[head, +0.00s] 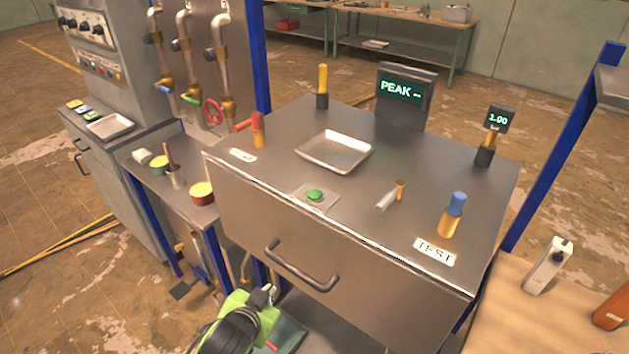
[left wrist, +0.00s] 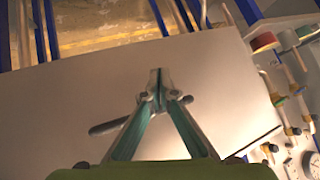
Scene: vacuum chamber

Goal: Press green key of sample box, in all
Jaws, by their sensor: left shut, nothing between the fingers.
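The green key (head: 315,195) is a round green button on a small square plate, near the front edge of the steel sample box top (head: 270,170). My left gripper (head: 268,291) is low in front of the box's front face, below the key and near the bar handle (head: 300,268). In the left wrist view its fingers (left wrist: 156,75) meet at the tips, shut and empty, with the plain front panel (left wrist: 220,75) beyond them. The handle (left wrist: 108,128) is partly hidden behind the fingers there. The key is not visible in that view. My right gripper is not in view.
On the top are a metal tray (head: 335,151), a PEAK display (head: 404,92), a blue-capped piece (head: 452,212), a small metal cylinder (head: 386,201) and a red-handled piece (head: 257,130). A side shelf (head: 150,172) stands left; a wooden table (head: 520,320) is right.

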